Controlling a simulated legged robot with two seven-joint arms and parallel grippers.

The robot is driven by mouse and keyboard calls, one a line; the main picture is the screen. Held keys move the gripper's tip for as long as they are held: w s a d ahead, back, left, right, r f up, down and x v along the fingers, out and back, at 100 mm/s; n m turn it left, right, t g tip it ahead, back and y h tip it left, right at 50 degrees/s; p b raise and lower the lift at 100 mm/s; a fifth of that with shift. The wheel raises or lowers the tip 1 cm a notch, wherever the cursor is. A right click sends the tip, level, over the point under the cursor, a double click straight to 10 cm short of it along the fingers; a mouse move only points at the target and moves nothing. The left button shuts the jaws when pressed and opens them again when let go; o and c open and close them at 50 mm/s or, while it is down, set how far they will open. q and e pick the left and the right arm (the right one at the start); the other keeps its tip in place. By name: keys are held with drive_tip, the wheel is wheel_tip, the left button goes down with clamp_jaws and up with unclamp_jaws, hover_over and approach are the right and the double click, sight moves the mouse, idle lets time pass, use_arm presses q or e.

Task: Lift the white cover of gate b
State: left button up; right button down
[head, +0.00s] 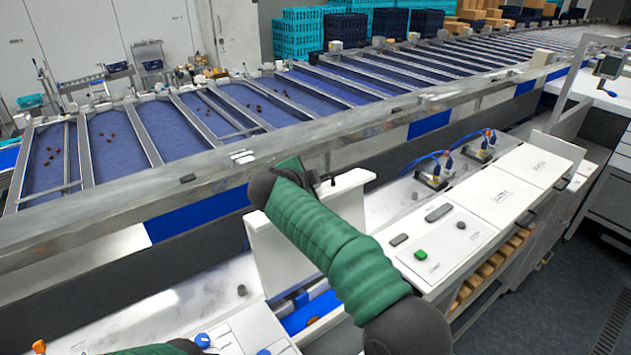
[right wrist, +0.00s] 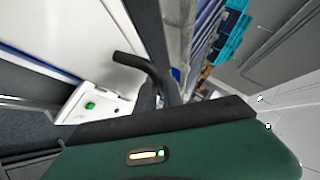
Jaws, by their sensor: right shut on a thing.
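A white cover (head: 268,262) stands raised, close to upright, at the middle of the head view. Its upper edge reaches right past my arm, and my green-sleeved right arm hides much of its face. My right gripper (head: 322,181) is at the cover's top edge, shut on it; the fingertips are mostly hidden. Below the cover is an opening with a blue surface (head: 312,312). In the right wrist view a dark curved finger or handle part (right wrist: 146,68) shows beside a white panel (right wrist: 70,35). I cannot read a gate label. My left gripper is out of view.
A metal rail (head: 120,200) borders the blue sorting lanes (head: 160,130) behind the cover. A white panel (head: 445,250) with a green button (head: 421,254) is to the right, with closed white covers (head: 505,190) beyond. Blue hoses (head: 432,160) rise behind them.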

drive_tip(key=shift+w+a+f, duration=0.3)
drive_tip(key=shift+a+f, duration=0.1)
drive_tip(key=shift+a, duration=0.15)
drive_tip(key=shift+d, duration=0.15)
drive_tip(key=c, duration=1.9)
unclamp_jaws()
drive_tip(key=shift+s+d, duration=0.2)
drive_tip(key=shift+d, duration=0.05)
drive_tip(key=o, duration=0.4)
drive_tip(key=shift+s+d+r, duration=0.3)
drive_tip(key=shift+s+d, duration=0.15)
drive_tip(key=shift+s, duration=0.05)
drive_tip(key=shift+w+a+f, duration=0.3)
drive_tip(key=shift+w+a, duration=0.15)
drive_tip(key=shift+a, duration=0.1)
drive_tip(key=shift+s, duration=0.1)
drive_tip(key=shift+r+v, duration=0.1)
drive_tip(key=shift+v, duration=4)
drive_tip(key=shift+r+v, duration=0.15)
drive_tip(key=shift+v, duration=3.95)
